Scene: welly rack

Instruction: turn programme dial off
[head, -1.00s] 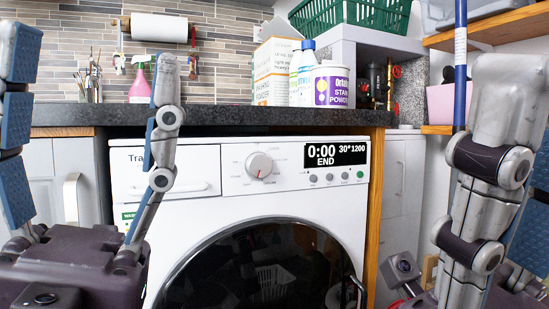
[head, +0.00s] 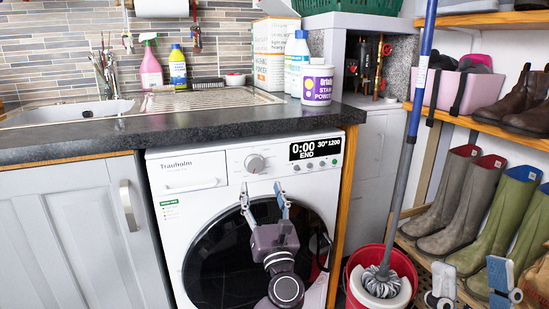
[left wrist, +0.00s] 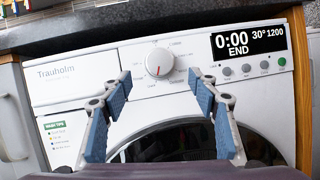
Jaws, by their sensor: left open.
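The programme dial (head: 255,163) is a round silver knob on the white washing machine's panel (head: 213,165). In the left wrist view the dial (left wrist: 159,63) shows a red mark pointing roughly downward. The display (left wrist: 248,43) beside it reads 0:00 END, 30° 1200. My left gripper (head: 264,192) is in front of the machine's door, just below the dial. In the left wrist view its two blue-padded fingers (left wrist: 160,88) are spread wide, empty, with the dial above and between their tips. My right gripper (head: 472,276) is at the lower right, fingers apart and empty.
A dark worktop (head: 200,127) overhangs the machine, with bottles and a stain powder tub (head: 317,86) on it. A mop (head: 400,190) stands in a red bucket (head: 370,262) at right. Wellies (head: 455,195) fill the rack beside it.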

